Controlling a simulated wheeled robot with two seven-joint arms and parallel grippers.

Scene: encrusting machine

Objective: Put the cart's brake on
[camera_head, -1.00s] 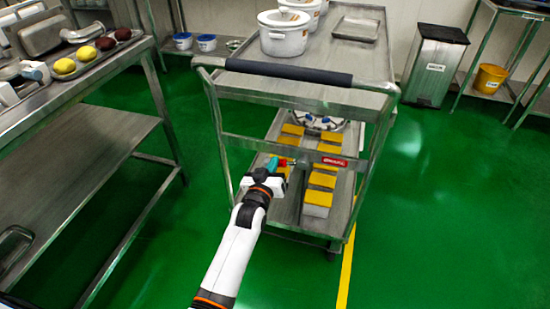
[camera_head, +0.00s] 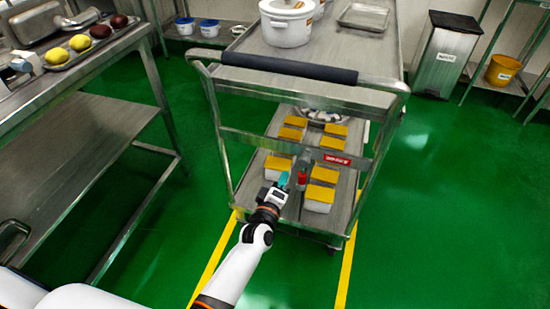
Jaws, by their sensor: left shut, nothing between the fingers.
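The steel cart (camera_head: 228,137) stands in front of me, its dark push handle (camera_head: 288,68) toward me. Below its front crossbar, a short grey lever with a red tip (camera_head: 302,178) hangs down; it appears to be the brake lever. A red label (camera_head: 337,160) is on the crossbar to its right. My left gripper (camera_head: 284,179), with teal fingers, is shut and empty just left of the red tip. I cannot tell whether they touch. My right gripper is not in view.
Yellow-lidded boxes (camera_head: 322,194) fill the cart's lower shelf. A white pot (camera_head: 287,28) and a tray (camera_head: 363,17) stand on top. A steel table (camera_head: 100,62) is at left; a bin (camera_head: 444,52) stands behind right. Green floor right of the cart is clear.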

